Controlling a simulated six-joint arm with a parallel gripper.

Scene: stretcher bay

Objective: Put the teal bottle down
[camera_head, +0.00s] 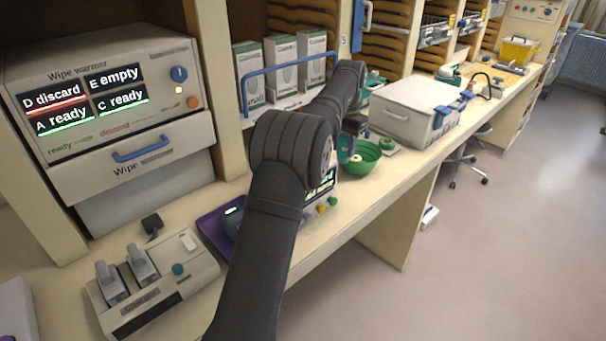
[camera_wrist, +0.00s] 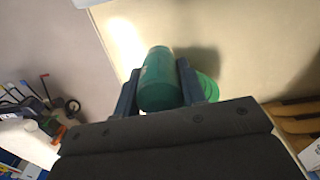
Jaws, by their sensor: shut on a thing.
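The teal bottle (camera_wrist: 158,78) is held between the two dark fingers of my gripper (camera_wrist: 157,88) in the wrist view. In the head view my gripper (camera_head: 353,128) is over the long counter, beyond my arm's bend, and a teal part of the bottle (camera_head: 345,149) shows below it, by the green bowl (camera_head: 368,163). The bowl also shows in the wrist view (camera_wrist: 208,86), partly behind a finger. I cannot tell whether the bottle's base touches the counter.
The counter (camera_head: 398,166) has some bare surface right of the bowl. A grey lidded box (camera_head: 405,108) stands beyond it. White-green cartons (camera_head: 281,65) fill a shelf behind. A purple tray (camera_head: 212,226) and the wipe warmer (camera_head: 110,95) are at left. My arm hides part of the counter.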

